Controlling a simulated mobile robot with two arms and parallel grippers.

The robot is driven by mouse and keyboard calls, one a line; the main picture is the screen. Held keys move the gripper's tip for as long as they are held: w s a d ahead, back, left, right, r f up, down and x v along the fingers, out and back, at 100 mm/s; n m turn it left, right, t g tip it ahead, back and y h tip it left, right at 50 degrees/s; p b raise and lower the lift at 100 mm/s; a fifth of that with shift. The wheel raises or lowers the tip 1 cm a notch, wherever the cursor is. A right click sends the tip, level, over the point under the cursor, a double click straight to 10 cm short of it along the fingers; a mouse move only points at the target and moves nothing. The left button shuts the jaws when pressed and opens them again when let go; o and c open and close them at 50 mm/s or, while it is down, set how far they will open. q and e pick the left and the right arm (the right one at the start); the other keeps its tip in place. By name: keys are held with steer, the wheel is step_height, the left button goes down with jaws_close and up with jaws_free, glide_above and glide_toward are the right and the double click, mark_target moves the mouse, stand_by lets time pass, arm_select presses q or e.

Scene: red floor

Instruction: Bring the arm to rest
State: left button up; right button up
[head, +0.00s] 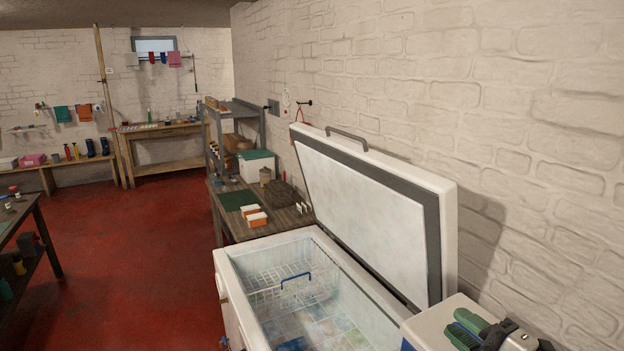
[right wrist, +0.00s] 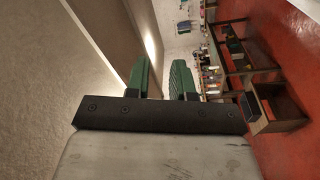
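My right gripper (head: 460,322) is at the lower right of the head view, in front of a white box-like thing with a blue lower edge. Its two green fingers also show in the right wrist view (right wrist: 162,80). They stand apart with an empty gap between them. My left gripper is in neither view.
A white chest freezer (head: 262,245) stands with its lid (head: 375,205) raised, close to my right gripper. A wire basket (head: 262,290) with a blue handle is inside. Behind it is a cluttered workbench (head: 234,226). Red floor (head: 130,260) is clear at left of the freezer.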

steer(key=s+f+m+g+h, duration=0.2)
steer(key=s+f+m+h, duration=0.25)
steer(key=f+m, duration=0.3)
steer(key=s+f+m+g+h, duration=0.2)
steer(key=s+f+m+h, duration=0.3)
steer(key=f, duration=0.3)
steer(key=s+a+f+m+g, duration=0.2)
steer(key=s+f+m+g, duration=0.15)
steer(key=s, duration=0.35)
steer(key=s+a+f+m+g, duration=0.1)
steer(key=s+f+m+g, duration=0.2)
steer(key=s+f+g, duration=0.35)
step_height(320, 180, down, 34)
steer(key=s+f+b, duration=0.1)
steer(key=b, duration=1.1)
steer(key=s+d+f+b, duration=0.1)
steer(key=s+f+b, duration=0.4)
steer(key=f, duration=0.8)
steer(key=s+d+f+g+b, duration=0.1)
steer(key=s+f+b, duration=0.4)
steer(key=s+f, duration=0.6)
step_height(320, 180, down, 3)
steer(key=shift+s+d+n, duration=0.35)
steer(key=shift+s+n, duration=0.05)
steer(key=shift+h, duration=0.25)
